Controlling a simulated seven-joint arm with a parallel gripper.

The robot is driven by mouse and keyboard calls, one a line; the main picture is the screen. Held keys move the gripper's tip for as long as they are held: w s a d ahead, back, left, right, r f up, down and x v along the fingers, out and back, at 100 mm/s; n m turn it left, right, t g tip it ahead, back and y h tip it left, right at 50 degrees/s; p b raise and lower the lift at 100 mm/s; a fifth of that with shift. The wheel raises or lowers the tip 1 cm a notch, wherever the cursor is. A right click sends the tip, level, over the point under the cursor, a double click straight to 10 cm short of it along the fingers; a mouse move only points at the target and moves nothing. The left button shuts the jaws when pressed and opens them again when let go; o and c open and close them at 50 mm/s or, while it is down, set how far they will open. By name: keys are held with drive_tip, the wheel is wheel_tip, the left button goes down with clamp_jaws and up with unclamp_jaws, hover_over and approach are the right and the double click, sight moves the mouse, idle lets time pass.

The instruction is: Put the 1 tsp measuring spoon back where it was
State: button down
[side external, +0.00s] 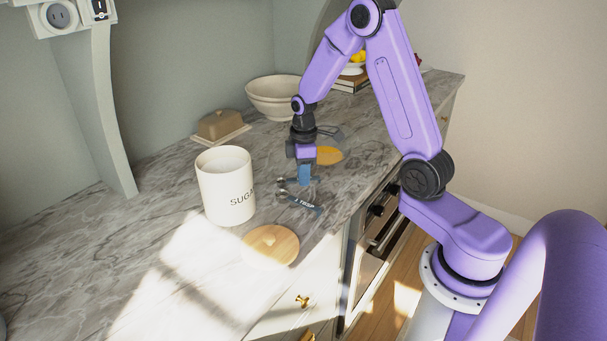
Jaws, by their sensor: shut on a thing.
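My gripper (304,180) points down over the counter, to the right of the sugar canister. It is shut on a dark measuring spoon (282,181), whose small bowl shows left of the fingertips; its label is not readable. Another dark measuring spoon (303,202) lies on the counter just in front of and below the fingers. Its handle carries white lettering that looks like 1 TBSP. Whether the held spoon touches the counter or the other spoon, I cannot tell.
A white sugar canister (226,187) stands open left of my gripper. A round wooden lid (270,246) lies in front. A yellow-orange round thing (328,156) lies behind my gripper. A butter dish (220,126) and pale bowls (274,96) stand further back. The counter's edge runs along the right.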

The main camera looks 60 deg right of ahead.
drive_tip(key=shift+f, duration=0.25)
drive_tip(key=c, duration=1.1)
unclamp_jaws()
drive_tip(key=shift+r, duration=0.1)
wheel_tip(320, 180, up, 11)
drive_tip(key=s+a+r+n, duration=0.2)
drive_tip(key=s+a, duration=0.9)
drive_tip(key=a, duration=0.3)
drive_tip(key=shift+n, duration=0.8)
drive_tip(key=s, duration=0.5)
drive_tip(key=s+a+f, duration=0.1)
drive_tip(key=s, duration=0.5)
drive_tip(key=s+a, duration=0.1)
drive_tip(key=s, duration=0.4)
drive_tip(key=shift+s+a+f, duration=0.15)
drive_tip(key=shift+s, duration=0.25)
